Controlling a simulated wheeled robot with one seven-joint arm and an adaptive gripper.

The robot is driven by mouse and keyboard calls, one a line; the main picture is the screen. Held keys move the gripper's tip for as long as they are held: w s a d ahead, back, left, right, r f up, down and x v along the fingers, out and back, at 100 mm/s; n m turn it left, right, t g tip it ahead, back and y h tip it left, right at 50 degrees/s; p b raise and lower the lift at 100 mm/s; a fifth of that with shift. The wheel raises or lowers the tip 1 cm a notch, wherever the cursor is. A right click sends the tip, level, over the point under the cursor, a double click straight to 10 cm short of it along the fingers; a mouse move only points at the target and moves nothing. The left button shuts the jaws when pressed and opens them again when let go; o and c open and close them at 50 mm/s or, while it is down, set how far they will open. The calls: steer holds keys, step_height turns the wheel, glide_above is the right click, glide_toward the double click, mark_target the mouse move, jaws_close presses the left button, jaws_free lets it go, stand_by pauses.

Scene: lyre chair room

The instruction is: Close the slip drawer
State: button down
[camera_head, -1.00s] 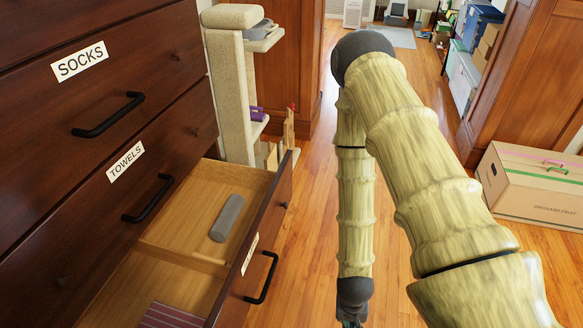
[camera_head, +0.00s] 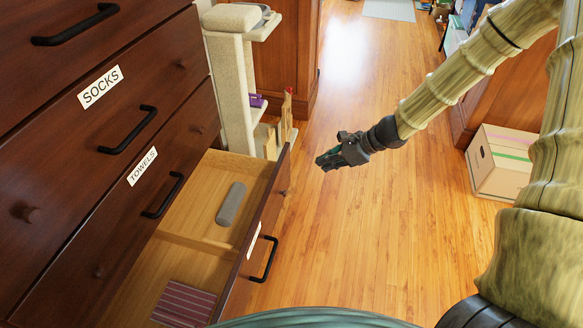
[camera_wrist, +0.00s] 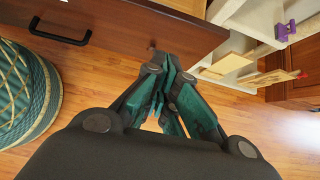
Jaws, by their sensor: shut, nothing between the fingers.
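The slip drawer (camera_head: 262,222) is the lowest drawer in view and stands pulled out from the dark wooden dresser. Its front has a black bar handle (camera_head: 265,259) and a white label seen edge-on, too slanted to read. Inside are a grey rounded object (camera_head: 231,203) and a striped maroon cloth (camera_head: 181,303), with a divider between them. My gripper (camera_head: 325,161) is shut and empty, to the right of the drawer front and apart from it. In the wrist view, the fingers (camera_wrist: 172,75) point toward the drawer front (camera_wrist: 120,25), with its handle (camera_wrist: 60,32) at upper left.
Closed drawers labelled SOCKS (camera_head: 100,87) and TOWELS (camera_head: 142,167) are above. A beige carpeted post (camera_head: 230,90) stands behind the drawer. A cardboard box (camera_head: 499,163) is at right. Wooden floor between is clear. A teal woven round thing (camera_wrist: 22,90) shows at left in the wrist view.

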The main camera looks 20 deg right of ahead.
steer(key=b, duration=0.2)
glide_toward(280, 176)
step_height(280, 176, down, 4)
steer(key=shift+w+a+r, duration=0.1)
steer(key=shift+w+a, duration=0.85)
steer(key=shift+a, duration=0.25)
steer(key=shift+a, duration=0.1)
